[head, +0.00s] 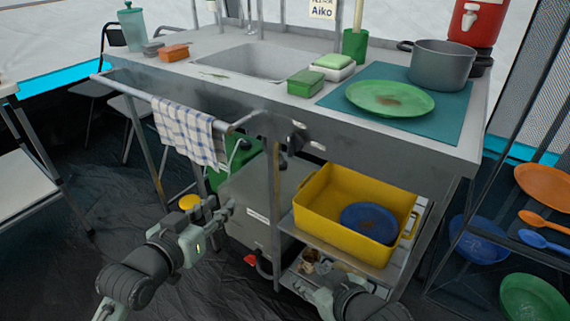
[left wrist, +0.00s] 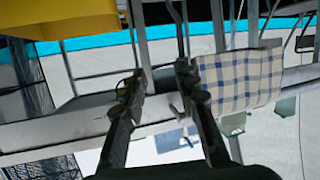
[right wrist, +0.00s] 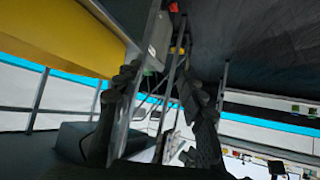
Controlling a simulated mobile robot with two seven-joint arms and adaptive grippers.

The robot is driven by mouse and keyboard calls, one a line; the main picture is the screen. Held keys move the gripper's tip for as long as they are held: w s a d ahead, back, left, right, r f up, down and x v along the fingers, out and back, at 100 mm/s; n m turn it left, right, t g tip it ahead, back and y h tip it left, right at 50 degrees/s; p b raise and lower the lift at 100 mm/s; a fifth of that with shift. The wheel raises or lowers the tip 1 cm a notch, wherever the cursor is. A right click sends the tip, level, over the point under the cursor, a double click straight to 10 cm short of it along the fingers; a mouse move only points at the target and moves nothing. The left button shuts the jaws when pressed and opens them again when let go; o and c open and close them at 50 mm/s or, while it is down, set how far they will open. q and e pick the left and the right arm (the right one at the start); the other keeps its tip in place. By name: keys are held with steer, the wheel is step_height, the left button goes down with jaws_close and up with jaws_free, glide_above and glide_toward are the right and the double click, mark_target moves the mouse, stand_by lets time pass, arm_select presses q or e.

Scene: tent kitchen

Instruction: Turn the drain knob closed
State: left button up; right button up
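A dark knob-like fitting (head: 297,138) sits on the front panel of the metal sink bench, right of the towel. It looks like the drain knob, but its turn position is too small to read. The sink basin (head: 245,62) is above and behind it. My left gripper (head: 226,209) is low in front of the bench, below and left of the knob. Its fingers are apart and empty in the left wrist view (left wrist: 159,82). My right gripper (head: 312,266) is by the lower shelf, below the knob. Its fingers are apart in the right wrist view (right wrist: 158,80), with no object held.
A checked towel (head: 189,135) hangs on the front rail. A yellow tub (head: 340,190) with a blue bowl stands on the shelf. A grey box (head: 262,220) with a label is under the bench, and a small red part (head: 250,260) shows low beside it. Floor lies open at left.

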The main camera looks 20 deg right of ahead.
mark_target(289, 145)
arm_select(q)
steer(key=s+d+r+m+h+b, duration=0.2)
steer(key=s+d+r+m+h, duration=0.15)
steer(key=d+r+h, duration=0.45)
steer(key=w+d+y, duration=0.1)
steer(key=d, duration=0.1)
steer(key=w+d+r, duration=0.1)
steer(key=w+d, duration=0.1)
steer(key=w+d+r+y, duration=0.1)
steer(key=d, duration=0.1)
steer(key=shift+w+r+g+y, duration=0.15)
steer(key=shift+g+y, duration=0.15)
steer(key=shift+w+d, duration=0.45)
steer(key=shift+d, duration=0.05)
arm_select(e)
steer(key=w+a+r+n+t+y, duration=0.1)
steer(key=a+r+t, duration=0.3)
steer(key=r, duration=0.7)
steer(key=shift+w+a+y, duration=0.35)
steer(key=shift+w+y, duration=0.15)
steer(key=shift+w, duration=0.05)
steer(key=shift+r, duration=0.1)
arm_select(q)
jaws_close()
